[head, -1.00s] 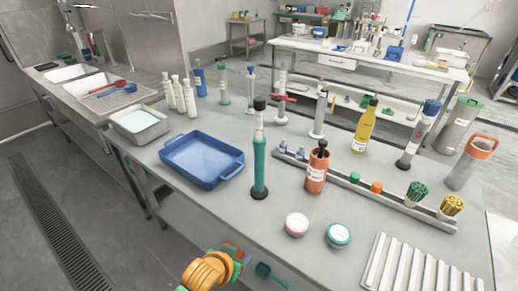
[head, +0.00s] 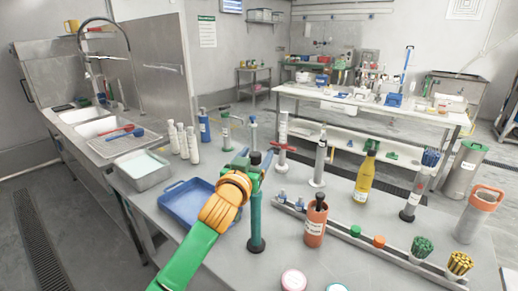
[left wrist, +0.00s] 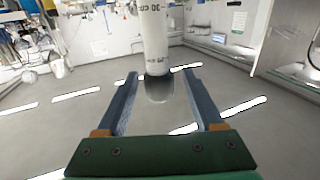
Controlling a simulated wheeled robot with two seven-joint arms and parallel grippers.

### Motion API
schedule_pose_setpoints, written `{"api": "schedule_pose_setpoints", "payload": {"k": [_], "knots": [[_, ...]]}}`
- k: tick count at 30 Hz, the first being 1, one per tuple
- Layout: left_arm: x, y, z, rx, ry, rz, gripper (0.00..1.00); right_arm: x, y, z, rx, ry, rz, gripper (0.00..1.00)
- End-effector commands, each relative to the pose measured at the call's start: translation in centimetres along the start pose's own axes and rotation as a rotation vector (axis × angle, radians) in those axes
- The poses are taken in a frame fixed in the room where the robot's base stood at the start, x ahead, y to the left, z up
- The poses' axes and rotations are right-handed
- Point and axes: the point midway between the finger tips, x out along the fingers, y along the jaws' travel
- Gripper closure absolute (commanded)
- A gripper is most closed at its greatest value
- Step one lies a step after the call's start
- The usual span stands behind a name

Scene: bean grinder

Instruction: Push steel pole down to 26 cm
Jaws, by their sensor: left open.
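A teal upright tube (head: 256,218) stands on the table on a dark round base. A pole with a black cap (head: 255,158) rises from its top; the gripper partly covers it. In the left wrist view the pole (left wrist: 154,35) is pale with dark markings, including what looks like a 30, and its dark cap (left wrist: 159,88) faces the jaws. My left gripper (head: 252,160) is at the cap. In the left wrist view its two blue fingers (left wrist: 163,78) stand apart on either side of the cap, with gaps on both sides. My right gripper is out of view.
A blue tray (head: 178,207) lies left of the tube, partly behind my arm. An orange-red container (head: 316,225) stands to the right. A long rail (head: 345,237) with small items runs behind it. Several bottles and cylinders stand at the back.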

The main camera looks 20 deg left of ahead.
Motion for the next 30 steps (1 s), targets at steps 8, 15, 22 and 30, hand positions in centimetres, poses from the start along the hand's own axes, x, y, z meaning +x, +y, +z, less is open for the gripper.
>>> {"api": "schedule_pose_setpoints", "payload": {"k": [8,15,22,30], "knots": [[2.5,0.0,0.0,0.0,-0.001,-0.001,0.31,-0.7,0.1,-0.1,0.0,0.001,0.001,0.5],[2.6,0.0,0.1,0.001,-0.001,0.0,0.31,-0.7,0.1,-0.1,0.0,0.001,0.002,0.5],[2.6,0.0,0.1,0.001,-0.001,0.0,0.85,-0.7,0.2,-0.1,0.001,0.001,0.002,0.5],[2.6,0.0,0.1,0.0,-0.002,0.0,1.0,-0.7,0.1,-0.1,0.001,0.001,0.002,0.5]]}}
